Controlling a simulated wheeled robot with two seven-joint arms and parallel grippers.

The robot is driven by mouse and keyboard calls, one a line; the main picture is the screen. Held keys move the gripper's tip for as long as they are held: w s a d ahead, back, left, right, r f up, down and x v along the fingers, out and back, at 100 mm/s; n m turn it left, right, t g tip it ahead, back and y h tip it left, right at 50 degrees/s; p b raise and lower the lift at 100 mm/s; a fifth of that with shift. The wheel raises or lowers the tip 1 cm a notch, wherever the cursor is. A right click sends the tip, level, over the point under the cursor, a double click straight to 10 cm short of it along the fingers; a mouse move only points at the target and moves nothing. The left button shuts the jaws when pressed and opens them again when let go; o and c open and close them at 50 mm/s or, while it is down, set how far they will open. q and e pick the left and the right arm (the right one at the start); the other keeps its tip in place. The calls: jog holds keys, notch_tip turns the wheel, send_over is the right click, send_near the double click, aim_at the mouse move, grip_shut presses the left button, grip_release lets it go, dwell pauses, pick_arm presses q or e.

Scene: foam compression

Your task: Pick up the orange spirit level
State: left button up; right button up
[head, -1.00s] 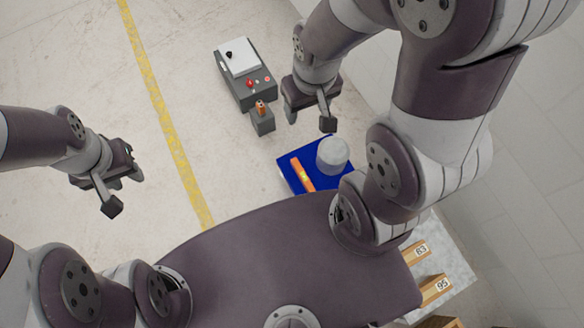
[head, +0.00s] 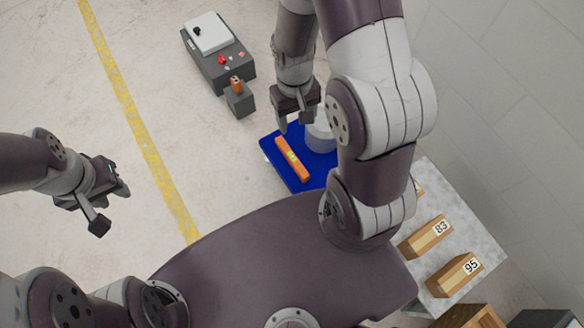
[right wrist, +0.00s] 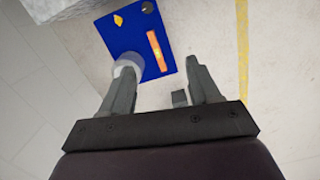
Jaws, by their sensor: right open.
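The orange spirit level (head: 292,158) lies on a blue board (head: 303,184), left of a grey-white cylinder (head: 320,137). It also shows in the right wrist view (right wrist: 157,50), beyond the fingertips and between their lines. My right gripper (head: 295,122) hangs over the far edge of the blue board, near the level and cylinder; it is open and empty and also shows in the right wrist view (right wrist: 160,75). My left gripper (head: 112,207) is off to the left above the floor, away from the board, with its fingers apart and nothing between them.
A grey machine (head: 218,55) with a white top and a red button stands beyond the board, a small block with an orange-brown piece (head: 237,88) before it. Wooden blocks numbered 83 (head: 426,237) and 95 (head: 455,276) sit on a grey slab at right. A yellow line (head: 140,120) crosses the floor.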

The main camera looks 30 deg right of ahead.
jog(key=w+d+f+b, duration=0.25)
jog(key=f+b, duration=0.55)
jog(key=f, duration=0.8)
jog(key=w+d+f+b, duration=0.1)
jog(key=w+f+b, duration=0.2)
jog(key=f+b, duration=0.9)
jog(key=n+t+p, duration=0.1)
jog(key=n+p, duration=0.1)
jog(key=p, duration=0.2)
send_over(292, 157)
notch_tip(292, 157, down, 8)
notch_tip(292, 157, down, 7)
jog(key=b, duration=0.4)
jog(key=shift+s+d+f, duration=0.1)
jog(key=shift+d, duration=0.05)
notch_tip(292, 157, down, 6)
jog(key=b, duration=0.5)
jog(key=shift+r, duration=0.25)
pick_arm(q)
notch_tip(292, 157, down, 29)
pick_arm(e)
grip_shut()
